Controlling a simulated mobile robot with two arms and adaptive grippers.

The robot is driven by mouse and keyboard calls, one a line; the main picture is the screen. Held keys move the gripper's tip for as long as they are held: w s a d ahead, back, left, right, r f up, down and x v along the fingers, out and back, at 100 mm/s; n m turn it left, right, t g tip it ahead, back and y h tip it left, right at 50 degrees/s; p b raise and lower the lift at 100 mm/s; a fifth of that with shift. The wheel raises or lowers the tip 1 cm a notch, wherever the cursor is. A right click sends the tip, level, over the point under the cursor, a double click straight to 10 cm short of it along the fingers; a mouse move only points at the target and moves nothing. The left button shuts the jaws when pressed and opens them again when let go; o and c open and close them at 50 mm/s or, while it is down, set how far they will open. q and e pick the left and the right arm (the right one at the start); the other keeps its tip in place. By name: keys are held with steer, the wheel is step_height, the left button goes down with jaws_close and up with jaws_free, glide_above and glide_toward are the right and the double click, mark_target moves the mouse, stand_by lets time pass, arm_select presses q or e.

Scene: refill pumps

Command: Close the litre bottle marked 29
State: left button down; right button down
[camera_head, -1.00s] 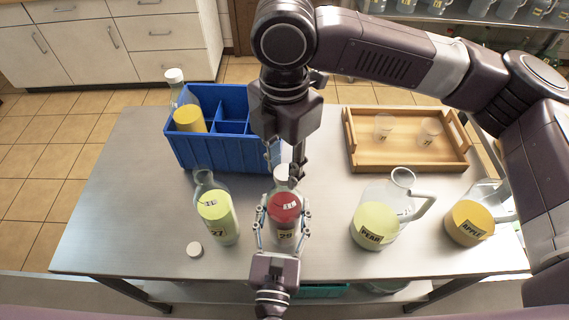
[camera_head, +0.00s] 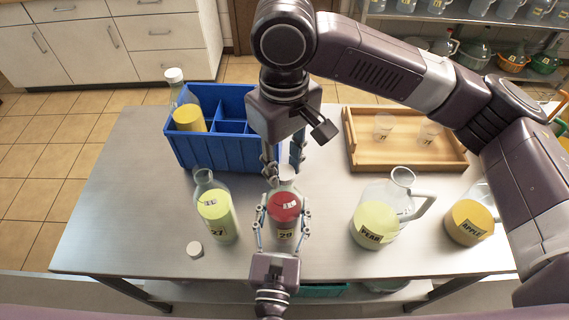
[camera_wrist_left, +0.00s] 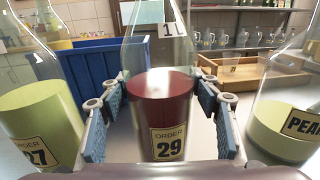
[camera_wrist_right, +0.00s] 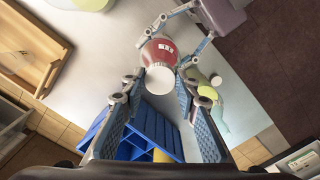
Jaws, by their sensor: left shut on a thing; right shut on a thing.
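The litre bottle marked 29 (camera_head: 285,208) stands upright on the metal table, with dark red liquid inside. It also shows in the left wrist view (camera_wrist_left: 168,112). My left gripper (camera_head: 284,222) is shut around its body from the front, a finger on each side. A white cap (camera_wrist_right: 160,79) sits at the top of its neck, between the fingertips of my right gripper (camera_wrist_right: 157,88). My right gripper comes from above and is shut on this cap; its fingers partly hide the cap in the head view. I cannot tell how tightly the cap sits.
Bottle 27 (camera_head: 217,214) stands uncapped on the left, a loose white cap (camera_head: 195,249) near it. A blue divided crate (camera_head: 190,155) holds a capped yellow bottle (camera_head: 188,115). The pear jug (camera_head: 376,222) and apple jug (camera_head: 468,224) stand right; a wooden tray (camera_head: 405,166) holds two cups.

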steer(key=c, duration=1.5)
jaws_free()
steer(key=shift+r, duration=2.3)
steer(key=n, duration=0.2)
steer(key=r+n, duration=0.1)
steer(key=n, duration=0.3)
steer(key=r+n, duration=0.1)
steer(key=shift+n, duration=0.4)
steer(key=n, duration=0.3)
steer(key=r+n, duration=0.1)
steer(key=n, duration=0.2)
steer(key=shift+r+n, duration=0.2)
steer(key=shift+n, duration=0.2)
